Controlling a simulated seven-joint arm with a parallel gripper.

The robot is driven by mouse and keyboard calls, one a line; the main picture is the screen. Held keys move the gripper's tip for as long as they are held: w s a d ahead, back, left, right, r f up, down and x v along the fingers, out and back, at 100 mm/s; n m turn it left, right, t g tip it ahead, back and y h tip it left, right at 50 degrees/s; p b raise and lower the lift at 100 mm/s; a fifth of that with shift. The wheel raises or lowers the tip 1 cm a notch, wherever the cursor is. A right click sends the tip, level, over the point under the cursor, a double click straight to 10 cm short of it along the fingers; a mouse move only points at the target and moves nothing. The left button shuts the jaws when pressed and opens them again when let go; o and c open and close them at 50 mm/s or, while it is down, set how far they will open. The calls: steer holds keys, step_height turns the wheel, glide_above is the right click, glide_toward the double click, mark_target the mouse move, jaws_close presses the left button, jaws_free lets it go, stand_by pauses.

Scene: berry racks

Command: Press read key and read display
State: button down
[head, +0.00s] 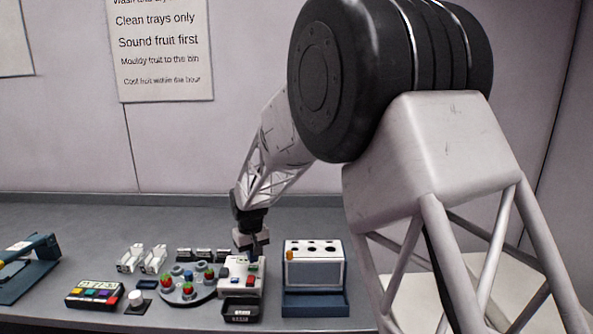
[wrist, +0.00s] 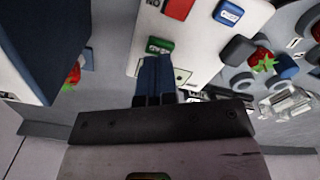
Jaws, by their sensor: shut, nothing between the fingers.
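A white keyed device (head: 229,291) stands on the bench, with a red key (head: 250,281) and a blue key (head: 234,280) on its top. In the wrist view the white panel (wrist: 190,38) carries a red key (wrist: 179,9), a blue key (wrist: 228,12) with a small label, and a green key (wrist: 160,45). I cannot read which is the read key, and I cannot make out a display reading. My gripper (head: 252,252) is shut and empty, pointing down over the back of the device. In the wrist view its blue fingertips (wrist: 156,60) are at the green key's edge; touching or just above, I cannot tell.
A grey round plate (head: 205,292) with berries and posts is left of the device. A black tray (head: 241,311) is in front. A white-and-blue box rack (head: 315,302) stands close on the right. A block of coloured keys (head: 94,294) and a white knob (head: 136,298) are further left.

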steer(key=shift+r, duration=2.75)
steer(key=s+d+r+m, duration=0.1)
steer(key=s+d+r, duration=0.3)
steer(key=s+d, duration=0.3)
steer(key=s+d+r+m+t, duration=0.1)
steer(key=s+d+r, duration=0.3)
steer(key=s+d, duration=0.3)
steer(key=s+d+r+m, duration=0.1)
steer(key=s+d+r, duration=0.3)
steer(key=s+d, duration=0.25)
steer(key=s+d+f+m, duration=0.1)
steer(key=s+d, duration=0.4)
steer(key=s, duration=0.7)
steer(key=s+d+f+m+t, duration=0.1)
steer(key=s+d+m, duration=0.1)
steer(key=s+d, duration=0.4)
steer(key=s, duration=0.5)
steer(key=shift+s+t, duration=0.3)
steer(key=shift+s, duration=0.05)
